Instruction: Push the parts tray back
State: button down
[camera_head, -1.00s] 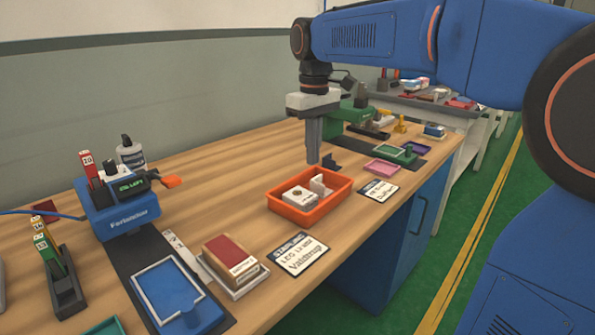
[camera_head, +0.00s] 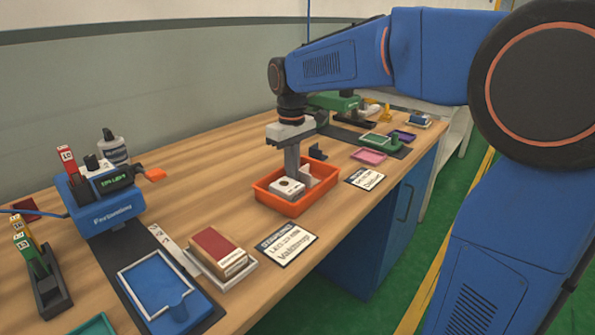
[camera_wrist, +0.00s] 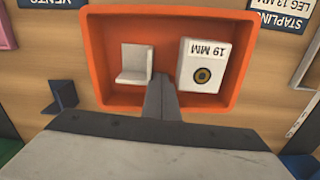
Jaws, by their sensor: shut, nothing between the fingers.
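The parts tray is an orange, open-topped tray (camera_head: 283,207) on the wooden bench. It also fills the upper middle of the wrist view (camera_wrist: 95,60). A white box marked 19 MM (camera_head: 288,187) and a pale L-shaped bracket lie in it; in the wrist view the box (camera_wrist: 200,65) is right and the bracket (camera_wrist: 135,65) left. My gripper (camera_head: 292,176) is shut and empty, pointing down within the tray's outline. In the wrist view its fingers (camera_wrist: 161,85) reach past the tray's wall-side rim, between box and bracket. Whether the fingertips touch anything is unclear.
A small dark bracket (camera_head: 317,153) stands on the bench just behind the tray. Printed cards lie in front (camera_head: 286,243) and to the right (camera_head: 364,179). A red-topped box (camera_head: 218,250) sits to the left. Bare wood lies between tray and wall.

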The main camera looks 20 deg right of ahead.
jog(key=shift+w+a, duration=0.4)
jog(key=shift+w, duration=0.35)
jog(key=w+a, duration=0.2)
jog(key=w, duration=0.1)
jog(key=w+a, duration=0.2)
jog(key=w, duration=0.1)
jog(key=w+a, duration=0.1)
jog(key=w, duration=0.3)
jog(key=shift+a, duration=0.4)
